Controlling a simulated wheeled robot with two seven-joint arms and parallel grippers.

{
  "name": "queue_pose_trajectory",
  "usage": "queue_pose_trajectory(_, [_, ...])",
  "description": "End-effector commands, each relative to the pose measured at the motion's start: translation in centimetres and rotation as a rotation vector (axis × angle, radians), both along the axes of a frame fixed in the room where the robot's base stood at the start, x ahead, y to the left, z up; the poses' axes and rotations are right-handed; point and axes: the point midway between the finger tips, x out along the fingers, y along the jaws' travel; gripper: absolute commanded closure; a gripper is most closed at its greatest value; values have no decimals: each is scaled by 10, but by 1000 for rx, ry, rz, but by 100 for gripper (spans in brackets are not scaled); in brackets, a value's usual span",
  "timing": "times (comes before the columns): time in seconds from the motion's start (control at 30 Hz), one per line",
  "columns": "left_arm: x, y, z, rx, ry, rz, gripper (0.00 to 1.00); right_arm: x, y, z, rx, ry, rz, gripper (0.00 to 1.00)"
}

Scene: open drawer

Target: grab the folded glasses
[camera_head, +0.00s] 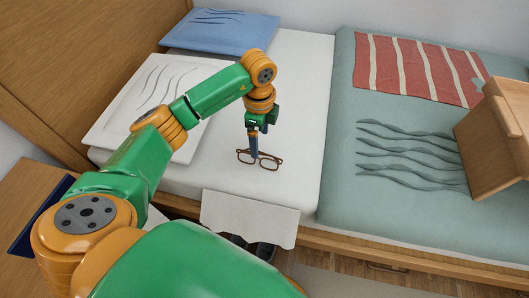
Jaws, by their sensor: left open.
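The folded glasses (270,160) have dark brown frames and lie on the white sheet of the bed, near its front edge. My left gripper (254,155) points straight down over the glasses, at their middle. Its fingers are open and cover part of the frame between the lenses. Whether the fingers touch the glasses or are just above them cannot be told. My right gripper does not show in this view.
A white pillow (125,120) and a blue pillow (221,30) lie left and behind. A teal blanket (340,150) covers the right side, with a striped red cloth (412,68) and a wooden piece (490,145). A white cloth (248,218) hangs over the front edge.

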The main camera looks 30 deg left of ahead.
Motion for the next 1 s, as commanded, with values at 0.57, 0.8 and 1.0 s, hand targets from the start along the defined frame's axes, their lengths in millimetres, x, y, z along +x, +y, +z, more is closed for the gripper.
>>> queue_pose_trajectory(0.57, [-1,0,-49,-6,1,-4,34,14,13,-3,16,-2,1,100])
queue_pose_trajectory(0.8, [-1,0,-49,-7,1,-4,99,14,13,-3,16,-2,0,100])
queue_pose_trajectory(1.0, [-1,0,-49,-7,1,-4,100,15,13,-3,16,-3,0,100])
